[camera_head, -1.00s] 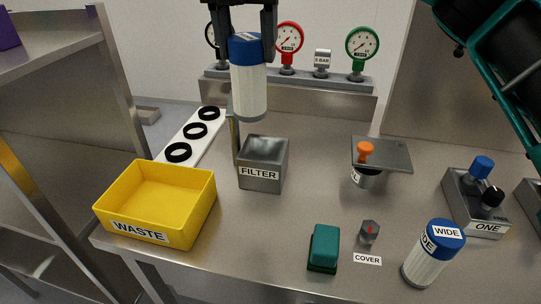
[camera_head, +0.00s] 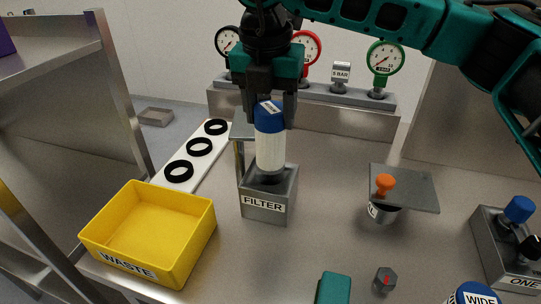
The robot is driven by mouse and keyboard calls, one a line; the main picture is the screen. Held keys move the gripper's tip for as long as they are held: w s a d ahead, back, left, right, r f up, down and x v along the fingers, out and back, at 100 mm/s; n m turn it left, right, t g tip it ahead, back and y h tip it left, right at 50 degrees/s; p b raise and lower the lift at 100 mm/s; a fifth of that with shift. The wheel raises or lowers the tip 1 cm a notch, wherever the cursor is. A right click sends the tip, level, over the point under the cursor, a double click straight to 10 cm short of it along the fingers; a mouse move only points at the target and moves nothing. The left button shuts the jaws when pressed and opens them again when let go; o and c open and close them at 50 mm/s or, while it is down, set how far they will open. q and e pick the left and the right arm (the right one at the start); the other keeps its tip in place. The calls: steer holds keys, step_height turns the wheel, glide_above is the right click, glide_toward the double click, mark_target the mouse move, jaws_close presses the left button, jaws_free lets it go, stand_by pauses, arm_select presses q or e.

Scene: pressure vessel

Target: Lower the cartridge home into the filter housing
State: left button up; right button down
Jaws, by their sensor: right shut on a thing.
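The cartridge (camera_head: 270,150) is a white ribbed cylinder with a blue cap. It stands upright with its lower end at the mouth of the filter housing, and most of its body shows above the rim. The filter housing (camera_head: 268,207) is an open-topped grey metal box labelled FILTER on the bench. My right gripper (camera_head: 270,108) is shut on the cartridge at its blue cap, directly above the housing. How far the lower end sits inside the opening is hard to tell. My left gripper is not in view.
A yellow WASTE bin (camera_head: 205,243) stands left of the housing. Several black rings lie on a white strip (camera_head: 210,160) behind it. A metal plate with an orange knob (camera_head: 385,183) is to the right. Gauges (camera_head: 384,57) line the back. A second blue-capped cartridge (camera_head: 474,292) is at the front right.

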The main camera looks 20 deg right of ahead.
mark_target(270, 156)
steer(key=shift+f, duration=4.8)
steer(key=shift+c, duration=1.8)
jaws_free()
steer(key=shift+r, duration=0.1)
steer(key=r, duration=0.4)
steer(key=s+r, duration=0.1)
steer(key=r, duration=0.3)
steer(key=a+r, duration=0.1)
steer(key=r, duration=0.3)
steer(key=shift+s, duration=0.2)
